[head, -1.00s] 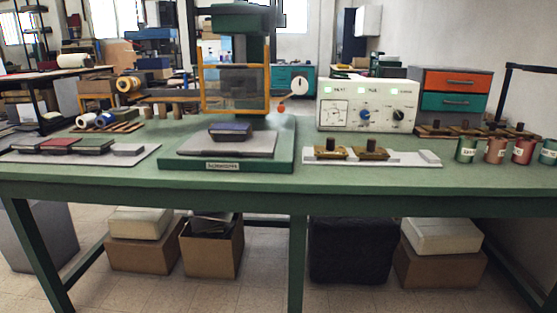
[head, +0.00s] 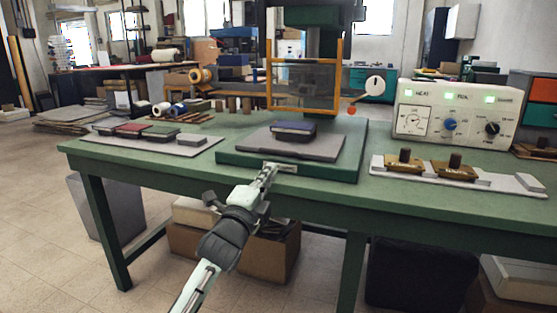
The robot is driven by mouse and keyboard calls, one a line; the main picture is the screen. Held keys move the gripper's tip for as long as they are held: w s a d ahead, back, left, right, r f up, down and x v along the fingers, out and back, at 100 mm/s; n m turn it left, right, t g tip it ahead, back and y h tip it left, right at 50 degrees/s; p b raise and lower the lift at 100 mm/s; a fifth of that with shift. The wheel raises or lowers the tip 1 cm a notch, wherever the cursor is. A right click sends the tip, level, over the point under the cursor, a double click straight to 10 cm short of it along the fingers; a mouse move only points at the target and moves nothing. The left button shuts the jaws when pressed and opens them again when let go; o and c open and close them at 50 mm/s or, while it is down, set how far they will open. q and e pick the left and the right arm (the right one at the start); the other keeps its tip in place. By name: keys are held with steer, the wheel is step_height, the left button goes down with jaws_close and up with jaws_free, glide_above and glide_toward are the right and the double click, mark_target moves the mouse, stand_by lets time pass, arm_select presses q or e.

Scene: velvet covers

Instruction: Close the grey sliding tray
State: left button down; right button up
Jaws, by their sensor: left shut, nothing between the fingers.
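The grey sliding tray (head: 325,148) lies on the green base of the press (head: 355,160) and sticks out toward me, in front of the orange-framed guard (head: 304,86). A dark blue book or block (head: 294,130) sits on the tray. My left gripper (head: 268,168) is shut and empty. It is at the front edge of the press base, over the label plate, just in front of the tray. I cannot tell if it touches anything. My right gripper is not in view.
A control box (head: 455,112) and a white rack with brass stamps (head: 455,179) stand to the right. A mat with several covers (head: 185,145) lies to the left. Cardboard boxes (head: 270,258) stand under the table.

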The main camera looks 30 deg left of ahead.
mark_target(283, 155)
arm_select(q)
steer(key=x, duration=0.4)
steer(key=shift+w+r, duration=0.1)
steer(key=shift+w, duration=0.15)
steer(key=shift+w+a, duration=0.15)
steer(key=shift+w, duration=0.45)
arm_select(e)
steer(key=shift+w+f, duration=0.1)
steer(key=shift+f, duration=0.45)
arm_select(q)
steer(key=shift+w+a, duration=0.1)
steer(key=shift+w, duration=0.1)
steer(key=x, duration=0.4)
steer(key=shift+f, duration=0.35)
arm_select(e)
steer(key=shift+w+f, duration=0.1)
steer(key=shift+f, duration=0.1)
arm_select(q)
steer(key=shift+s, duration=0.1)
